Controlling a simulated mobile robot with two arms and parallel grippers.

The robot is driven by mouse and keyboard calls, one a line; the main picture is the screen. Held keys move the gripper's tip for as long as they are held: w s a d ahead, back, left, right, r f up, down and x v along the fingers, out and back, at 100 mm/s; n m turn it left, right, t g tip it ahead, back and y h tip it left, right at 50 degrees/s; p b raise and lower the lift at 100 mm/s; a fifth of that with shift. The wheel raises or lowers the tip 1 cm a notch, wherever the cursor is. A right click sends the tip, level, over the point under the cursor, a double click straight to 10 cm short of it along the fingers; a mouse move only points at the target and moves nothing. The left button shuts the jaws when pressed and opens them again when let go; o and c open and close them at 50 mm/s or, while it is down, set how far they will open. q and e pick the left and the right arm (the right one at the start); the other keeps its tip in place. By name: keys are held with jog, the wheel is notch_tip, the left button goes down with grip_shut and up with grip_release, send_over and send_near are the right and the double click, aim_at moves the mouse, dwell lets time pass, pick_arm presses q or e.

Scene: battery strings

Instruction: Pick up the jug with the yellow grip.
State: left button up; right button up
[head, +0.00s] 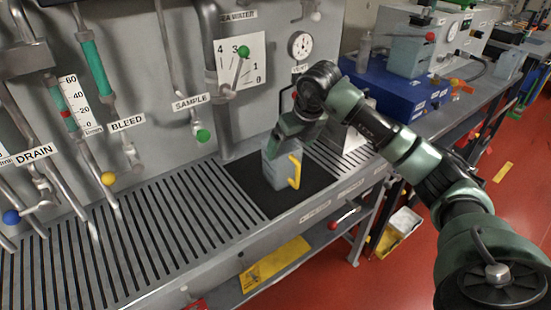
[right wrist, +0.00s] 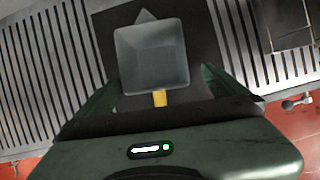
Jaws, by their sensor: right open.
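The jug (head: 275,172) is grey-blue and open-topped, with a yellow grip (head: 295,172) on its right side. It stands upright on a dark mat (head: 245,190) on the bench. In the right wrist view I look down into the jug (right wrist: 150,58), with the yellow grip (right wrist: 160,98) on its near side. My right gripper (head: 282,142) is above the jug and hides part of its top in the head view. In the wrist view its open fingers (right wrist: 158,84) spread to either side of the yellow grip, with nothing held. My left gripper is not in view.
The slatted drain grating (head: 150,225) runs left of the mat. A panel behind carries pipes, a green sample knob (head: 203,136) and a gauge (head: 300,44). A blue case (head: 385,88) with another grey jug (head: 408,58) on it stands farther right.

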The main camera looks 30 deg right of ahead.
jog(key=x, duration=0.2)
jog(key=p+x, duration=0.1)
jog(key=x, duration=0.2)
jog(key=p+x, duration=0.1)
jog(key=x, duration=0.1)
jog(key=shift+w+a, duration=0.35)
jog(key=shift+w, duration=0.15)
jog(key=shift+f, duration=0.3)
jog(key=shift+c, duration=0.9)
jog(key=shift+w, duration=0.1)
jog(key=c, duration=1.2)
jog(key=shift+r, duration=0.2)
